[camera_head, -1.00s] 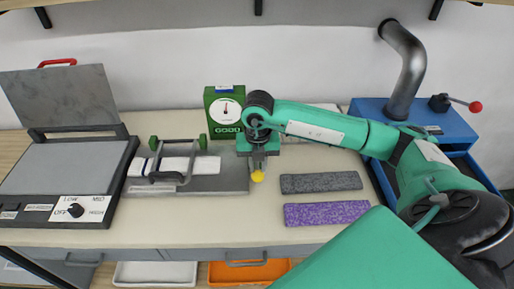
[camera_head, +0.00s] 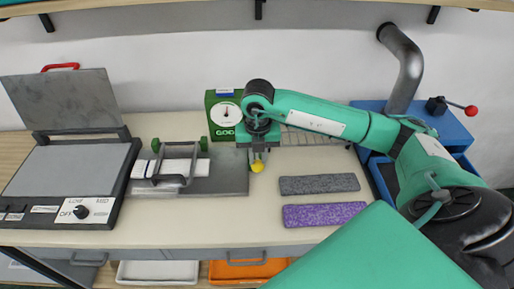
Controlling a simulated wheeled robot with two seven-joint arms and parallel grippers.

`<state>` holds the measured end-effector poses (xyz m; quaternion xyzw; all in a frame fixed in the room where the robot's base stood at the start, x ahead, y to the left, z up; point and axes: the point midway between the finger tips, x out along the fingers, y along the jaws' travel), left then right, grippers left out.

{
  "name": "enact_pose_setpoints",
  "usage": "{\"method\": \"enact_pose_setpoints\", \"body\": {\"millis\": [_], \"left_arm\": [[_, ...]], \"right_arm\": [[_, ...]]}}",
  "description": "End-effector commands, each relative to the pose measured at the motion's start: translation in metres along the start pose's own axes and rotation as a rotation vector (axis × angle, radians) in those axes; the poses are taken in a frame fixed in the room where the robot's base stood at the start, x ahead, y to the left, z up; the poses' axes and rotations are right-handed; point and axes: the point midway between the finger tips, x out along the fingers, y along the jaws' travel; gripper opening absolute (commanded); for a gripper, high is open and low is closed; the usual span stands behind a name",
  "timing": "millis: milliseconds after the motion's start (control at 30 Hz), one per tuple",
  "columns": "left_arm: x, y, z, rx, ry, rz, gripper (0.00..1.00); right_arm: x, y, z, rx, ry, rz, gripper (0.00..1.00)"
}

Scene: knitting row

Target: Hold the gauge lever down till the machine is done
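The green gauge (camera_head: 224,115) stands at the back of the table, its white dial above a word that looks like GOOD. The yellow lever knob (camera_head: 257,167) shows just below the fingertips of my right gripper (camera_head: 258,156). My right gripper points down in front of the gauge's right side, and its wrist hides part of the gauge and most of the lever. The fingers are small and close to the knob; I cannot tell whether they grip it or only touch it. My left gripper is out of view.
A metal fixture (camera_head: 222,182) with a white piece and a handle lies left of the gripper. A hot plate (camera_head: 66,170) with an open lid is at far left. Grey (camera_head: 320,184) and purple (camera_head: 325,214) strips lie at right. A blue machine (camera_head: 450,125) stands behind my arm.

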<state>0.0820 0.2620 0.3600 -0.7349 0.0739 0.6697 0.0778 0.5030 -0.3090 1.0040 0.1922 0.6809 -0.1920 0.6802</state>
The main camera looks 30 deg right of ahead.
Motion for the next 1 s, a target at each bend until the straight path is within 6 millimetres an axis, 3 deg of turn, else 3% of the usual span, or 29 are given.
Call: {"method": "enact_pose_setpoints", "body": {"millis": [1000], "left_arm": [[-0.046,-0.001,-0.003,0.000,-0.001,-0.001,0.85]], "right_arm": [[-0.081,0.000,0.000,0.000,-0.001,0.001,0.20]]}}
